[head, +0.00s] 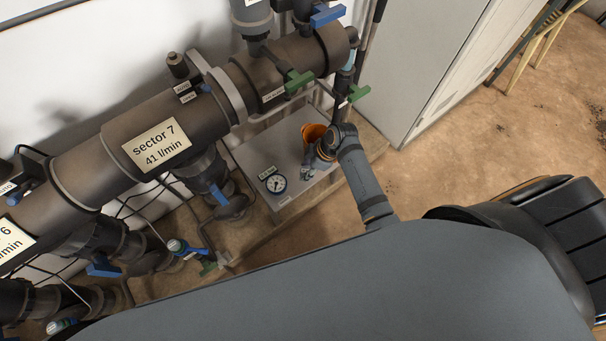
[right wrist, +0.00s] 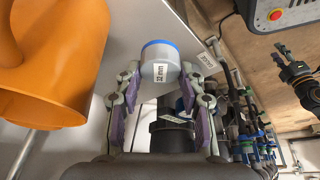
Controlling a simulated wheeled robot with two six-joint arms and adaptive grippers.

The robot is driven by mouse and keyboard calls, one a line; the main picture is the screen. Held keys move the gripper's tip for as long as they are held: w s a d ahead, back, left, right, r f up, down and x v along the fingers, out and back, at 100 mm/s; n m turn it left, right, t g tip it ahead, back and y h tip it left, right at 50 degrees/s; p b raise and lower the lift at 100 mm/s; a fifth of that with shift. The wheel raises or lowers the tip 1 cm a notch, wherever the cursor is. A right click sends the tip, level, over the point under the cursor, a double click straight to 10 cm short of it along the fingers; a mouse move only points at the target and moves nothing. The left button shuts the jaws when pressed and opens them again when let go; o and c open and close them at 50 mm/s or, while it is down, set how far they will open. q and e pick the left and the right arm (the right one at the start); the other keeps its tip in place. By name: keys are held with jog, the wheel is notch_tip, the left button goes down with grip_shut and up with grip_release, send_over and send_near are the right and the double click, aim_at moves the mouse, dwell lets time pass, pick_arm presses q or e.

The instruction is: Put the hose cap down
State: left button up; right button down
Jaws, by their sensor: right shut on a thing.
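The hose cap (right wrist: 160,66) is a short grey cylinder with a blue rim and a "32 mm" label. In the right wrist view it sits between the fingertips of my right gripper (right wrist: 160,84), which is shut on it. In the head view my right gripper (head: 318,160) is over the grey shelf (head: 254,158), beside an orange jug (head: 314,133). The cap cannot be made out clearly there. Whether it touches the shelf is not clear.
The orange jug stands close by, large in the wrist view (right wrist: 50,60). A pressure gauge (head: 276,183) is on the shelf's near left. The thick manifold pipe (head: 115,140) with blue and green valve handles runs behind. A grey cabinet (head: 425,60) stands at the right.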

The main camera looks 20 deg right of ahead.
aim_at(307, 169)
jog(key=shift+w+a+f, duration=0.3)
jog(key=shift+w+f, duration=0.1)
jog(key=shift+f, duration=0.25)
jog(key=shift+w+a+f+b, duration=0.15)
jog(key=shift+f+b, duration=0.35)
jog(key=shift+f, duration=1.25)
jog(key=c, duration=1.1)
grip_release()
jog(key=shift+f, duration=0.1)
jog(key=shift+r, duration=0.45)
jog(key=p+v, duration=0.2)
jog(key=v, duration=0.9)
jog(key=shift+r, duration=0.15)
jog(key=shift+p, duration=0.3)
